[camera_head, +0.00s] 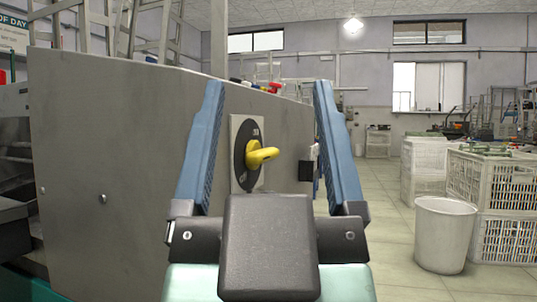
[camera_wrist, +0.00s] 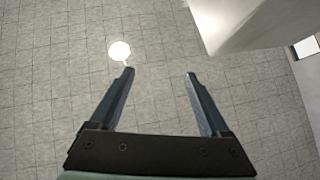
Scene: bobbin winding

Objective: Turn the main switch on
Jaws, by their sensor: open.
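The main switch (camera_head: 262,155) has a yellow rotary handle on a black round dial, set on a pale plate on the side of a grey metal machine cabinet (camera_head: 120,140). The handle points to the right and toward me, and small lettering shows at the top and bottom of the dial. My gripper (camera_head: 268,88) is open and empty, with its blue fingers spread to either side of the switch in the head view. I cannot tell how far the fingertips are from the switch. In the wrist view my gripper (camera_wrist: 159,72) points at the ceiling and the switch does not show.
A white bin (camera_head: 443,235) and white plastic crates (camera_head: 492,185) stand on the tiled floor at the right. The floor between the cabinet and the bin is clear. A small black box (camera_head: 305,171) is on the cabinet right of the switch. A round lamp (camera_wrist: 119,50) shows overhead.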

